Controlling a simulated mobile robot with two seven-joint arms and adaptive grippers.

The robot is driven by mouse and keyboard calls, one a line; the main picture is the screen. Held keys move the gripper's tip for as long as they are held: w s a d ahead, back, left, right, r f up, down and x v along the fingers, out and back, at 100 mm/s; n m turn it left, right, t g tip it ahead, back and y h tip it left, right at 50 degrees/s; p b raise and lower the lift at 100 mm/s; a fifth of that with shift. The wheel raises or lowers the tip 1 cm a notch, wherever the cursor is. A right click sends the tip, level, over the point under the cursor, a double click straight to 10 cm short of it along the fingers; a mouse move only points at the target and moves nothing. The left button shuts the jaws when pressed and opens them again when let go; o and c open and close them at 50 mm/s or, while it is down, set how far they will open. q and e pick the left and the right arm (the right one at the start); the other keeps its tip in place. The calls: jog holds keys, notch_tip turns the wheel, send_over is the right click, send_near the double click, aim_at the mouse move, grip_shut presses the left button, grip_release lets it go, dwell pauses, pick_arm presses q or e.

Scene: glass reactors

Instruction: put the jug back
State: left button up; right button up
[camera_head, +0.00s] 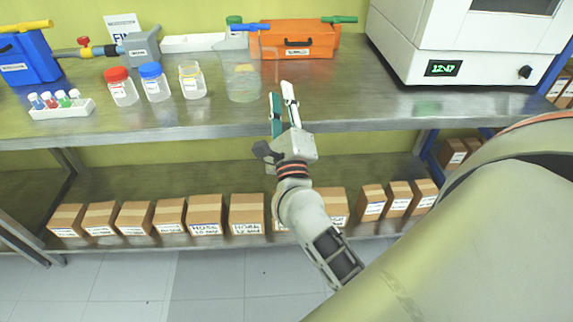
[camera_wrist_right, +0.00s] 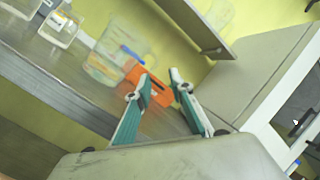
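The clear jug (camera_head: 242,82) stands upright on the steel bench, in front of the orange case and right of the open-topped jar. In the right wrist view the jug (camera_wrist_right: 113,52) is at the upper left, beyond my fingers. My right gripper (camera_head: 281,93) is at the bench's front edge, just right of the jug and apart from it. Its two fingers (camera_wrist_right: 160,76) are spread with nothing between them. My left gripper shows in neither view.
Red-lidded (camera_head: 121,86) and blue-lidded (camera_head: 154,82) jars and an open jar (camera_head: 192,80) stand left of the jug. The orange case (camera_head: 300,39) is behind. A white machine (camera_head: 450,45) stands right. Boxes (camera_head: 205,214) line the lower shelf. Bench between gripper and machine is clear.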

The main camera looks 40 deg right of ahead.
jog(key=s+a+f+n+g+y, duration=0.1)
jog(key=s+a+f+n+y, duration=0.2)
jog(key=a+f+n+y, duration=0.6)
jog(key=s+a+f+n+y, duration=0.45)
jog(key=f+n, duration=0.55)
jog(key=n, duration=0.6)
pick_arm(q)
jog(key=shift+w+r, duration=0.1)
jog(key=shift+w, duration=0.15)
pick_arm(e)
jog(key=s+f+n+g, duration=0.4)
jog(key=s+f+n, duration=0.1)
jog(key=f, duration=0.5)
jog(key=s+f+n+g, duration=0.3)
jog(key=s+f+n, duration=0.2)
jog(key=s+f, duration=0.3)
notch_tip(320, 180, down, 2)
jog(key=shift+s+f+g+h, duration=0.15)
jog(key=shift+s+g+h, duration=0.1)
jog(key=shift+g+h, duration=0.15)
